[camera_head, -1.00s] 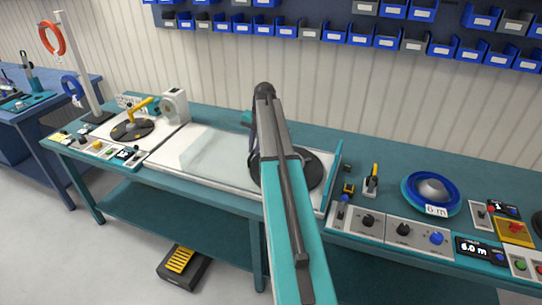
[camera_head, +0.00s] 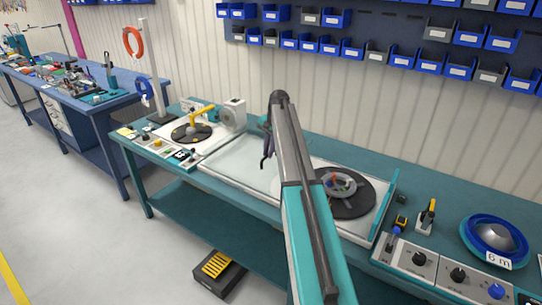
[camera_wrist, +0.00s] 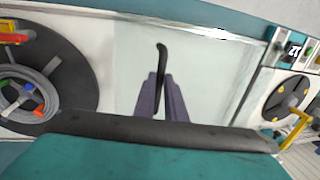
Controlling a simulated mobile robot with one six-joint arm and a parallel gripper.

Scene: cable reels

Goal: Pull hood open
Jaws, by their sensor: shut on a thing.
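The hood (camera_head: 232,160) is a clear, pale panel lying low over the middle of the teal bench, between two dark turntables. It also shows in the wrist view (camera_wrist: 208,75). My gripper (camera_wrist: 161,92) has its two purple fingers together around a black curved handle (camera_wrist: 162,52) over the panel. In the head view my gripper (camera_head: 268,145) and the handle's dark tip show just left of my arm. The right turntable (camera_head: 352,205) carries a grey cable coil (camera_head: 340,184) and stands clear of the handle. My arm hides part of the panel's right side.
A left turntable (camera_head: 190,133) with a yellow arm stands beyond the panel. A teal rail (camera_head: 385,205) bounds the right end. Control boxes and a blue reel (camera_head: 490,232) sit farther right. An orange ring hangs on a post (camera_head: 148,70). Wall bins line the back.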

